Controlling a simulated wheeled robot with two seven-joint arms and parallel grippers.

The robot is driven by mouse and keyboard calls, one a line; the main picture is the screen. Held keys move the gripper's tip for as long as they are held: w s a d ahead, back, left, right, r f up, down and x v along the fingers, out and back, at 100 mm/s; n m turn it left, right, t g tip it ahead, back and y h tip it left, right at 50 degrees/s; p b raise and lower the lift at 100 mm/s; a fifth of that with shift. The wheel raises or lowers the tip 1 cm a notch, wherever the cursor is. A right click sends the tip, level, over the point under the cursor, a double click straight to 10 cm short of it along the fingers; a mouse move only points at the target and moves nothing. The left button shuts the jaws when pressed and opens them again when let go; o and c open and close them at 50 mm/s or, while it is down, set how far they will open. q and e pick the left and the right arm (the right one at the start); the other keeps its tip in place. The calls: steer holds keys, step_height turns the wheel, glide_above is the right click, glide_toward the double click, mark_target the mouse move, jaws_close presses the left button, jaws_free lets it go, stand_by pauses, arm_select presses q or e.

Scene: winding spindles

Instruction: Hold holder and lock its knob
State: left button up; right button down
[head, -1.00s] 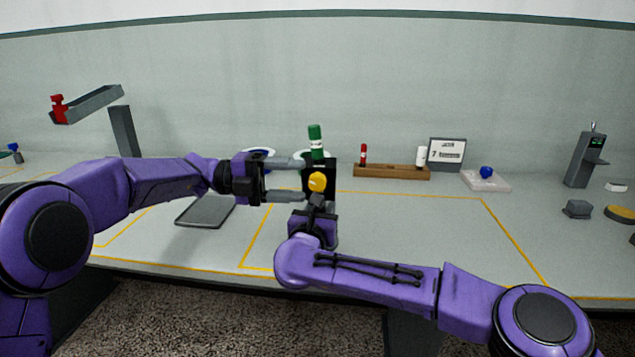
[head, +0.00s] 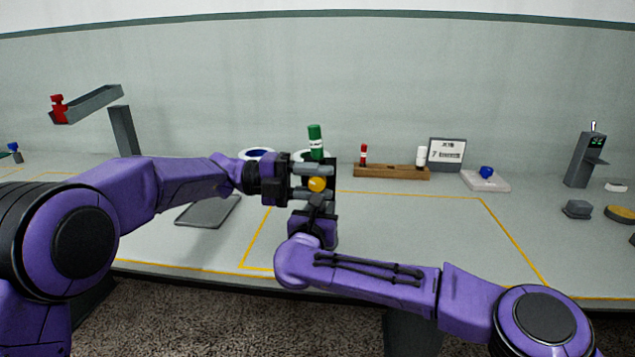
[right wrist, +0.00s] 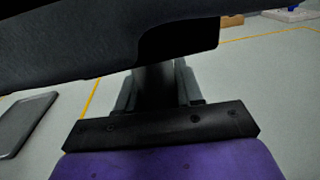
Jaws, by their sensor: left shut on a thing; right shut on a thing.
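The black holder (head: 332,176) is upright in front of me in the head view, mostly hidden behind my grippers. Its yellow knob (head: 317,184) faces me. A green spindle with a white band (head: 316,141) shows just above the holder; I cannot tell whether they touch. My left gripper (head: 325,183) comes in from the left, shut on the knob, one finger above and one below it. My right gripper (head: 318,203) is shut on the lower part of the holder from the front.
A dark flat tablet (head: 208,212) lies at left. A wooden rack (head: 392,172), a sign (head: 447,154) and a white pad with a blue knob (head: 488,181) stand at the back right.

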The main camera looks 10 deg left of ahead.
arm_select(q)
steer(key=y, duration=0.3)
steer(key=shift+y, duration=2.3)
arm_select(e)
steer(key=shift+r, duration=0.1)
arm_select(q)
steer(key=o, duration=0.9)
steer(key=v, duration=1.2)
steer(key=shift+w, duration=0.2)
